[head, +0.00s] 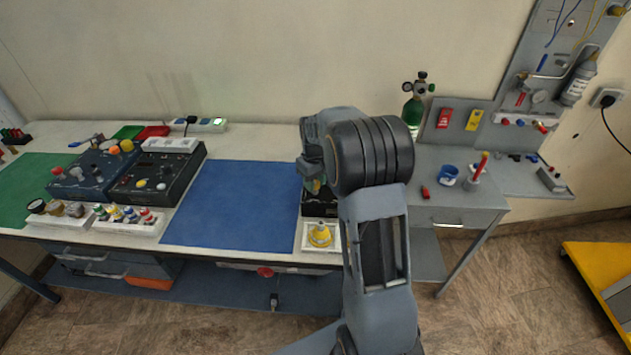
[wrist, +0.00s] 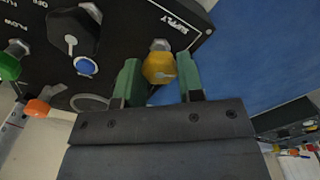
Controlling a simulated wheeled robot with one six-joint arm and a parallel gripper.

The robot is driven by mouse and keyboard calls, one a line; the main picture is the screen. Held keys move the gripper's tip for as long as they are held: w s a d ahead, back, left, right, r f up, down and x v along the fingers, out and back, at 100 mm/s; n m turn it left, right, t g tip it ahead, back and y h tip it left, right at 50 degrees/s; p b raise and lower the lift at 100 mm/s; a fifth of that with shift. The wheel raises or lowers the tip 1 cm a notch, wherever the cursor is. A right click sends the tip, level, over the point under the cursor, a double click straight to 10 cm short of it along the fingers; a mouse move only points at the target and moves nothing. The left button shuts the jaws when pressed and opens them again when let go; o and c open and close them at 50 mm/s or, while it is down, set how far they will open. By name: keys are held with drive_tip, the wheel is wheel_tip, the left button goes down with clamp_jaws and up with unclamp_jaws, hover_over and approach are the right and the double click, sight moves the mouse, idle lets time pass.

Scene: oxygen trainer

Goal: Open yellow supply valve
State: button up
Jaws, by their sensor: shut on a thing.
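The yellow supply valve knob (wrist: 158,67) sits on a black panel (wrist: 122,25) beside the printed word SUPPLY in the wrist view. My gripper (wrist: 159,76) has its two green fingers on either side of the knob and is shut on it. A pale mark shows on the knob's face. In the head view my gripper (head: 314,178) is low over a dark box (head: 319,206) at the right part of the bench. My arm hides most of that box, and the yellow knob cannot be made out there.
A large black knob (wrist: 75,35), a blue button (wrist: 86,66), a green knob (wrist: 10,62) and an orange knob (wrist: 38,108) are near my fingers. A blue mat (head: 232,205) lies clear to the left. A white tray (head: 309,243) with a yellow piece stands in front.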

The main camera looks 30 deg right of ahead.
drive_tip(key=shift+n, duration=0.5)
drive_tip(key=o, duration=0.9)
drive_tip(key=shift+r, duration=0.1)
wheel_tip(320, 180, up, 14)
drive_tip(key=shift+f, duration=0.2)
idle(0.5)
